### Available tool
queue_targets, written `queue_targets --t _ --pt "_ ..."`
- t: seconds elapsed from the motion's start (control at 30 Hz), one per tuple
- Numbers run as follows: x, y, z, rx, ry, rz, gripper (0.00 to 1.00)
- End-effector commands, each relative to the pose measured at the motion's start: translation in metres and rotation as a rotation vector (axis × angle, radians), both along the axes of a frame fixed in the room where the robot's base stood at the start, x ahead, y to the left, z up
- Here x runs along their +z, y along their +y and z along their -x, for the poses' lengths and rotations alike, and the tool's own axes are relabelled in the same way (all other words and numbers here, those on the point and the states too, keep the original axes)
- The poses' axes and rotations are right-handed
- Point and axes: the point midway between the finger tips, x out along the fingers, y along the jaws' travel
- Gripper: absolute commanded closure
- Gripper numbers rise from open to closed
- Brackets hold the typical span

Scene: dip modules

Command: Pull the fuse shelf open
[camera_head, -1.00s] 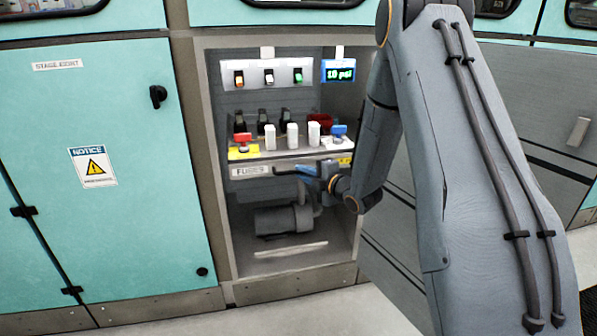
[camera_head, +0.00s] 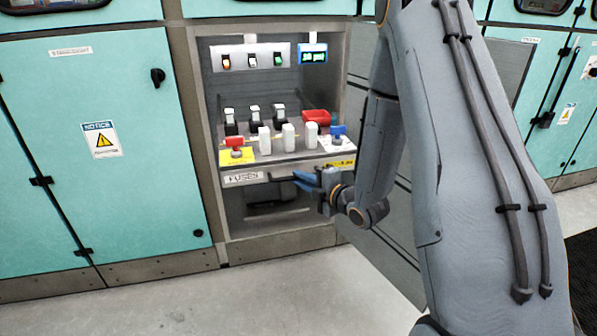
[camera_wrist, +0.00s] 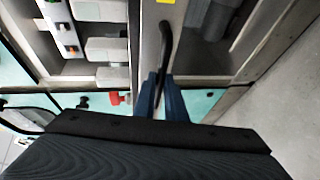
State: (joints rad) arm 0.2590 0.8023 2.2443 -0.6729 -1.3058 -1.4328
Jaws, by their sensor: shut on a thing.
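The fuse shelf (camera_head: 268,166) is a grey drawer with a "FUSES" label (camera_head: 244,177) on its front, in the cabinet bay in the head view. It stands out toward me. Its dark bar handle (camera_head: 282,178) runs along the front edge. My gripper (camera_head: 306,180), with blue fingers, is at the right part of the handle and shut on it. In the wrist view the black handle (camera_wrist: 166,45) runs down between the blue fingers of my gripper (camera_wrist: 168,82). The fingertips' exact contact is partly hidden.
On the shelf stand several white blocks (camera_head: 288,137), black-and-white fuses (camera_head: 254,121), a red knob (camera_head: 236,143), a blue knob (camera_head: 338,132) and a red tray (camera_head: 318,117). A switch panel (camera_head: 250,57) and a display (camera_head: 313,55) are above. The floor (camera_head: 210,300) in front is clear.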

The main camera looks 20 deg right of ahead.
Motion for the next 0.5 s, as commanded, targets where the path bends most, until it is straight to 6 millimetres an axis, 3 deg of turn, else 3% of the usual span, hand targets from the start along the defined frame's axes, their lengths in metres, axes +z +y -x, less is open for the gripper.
queue_targets --t 0.5 --pt "-0.0007 -0.0010 0.0133 -0.007 0.001 0.001 1.00"
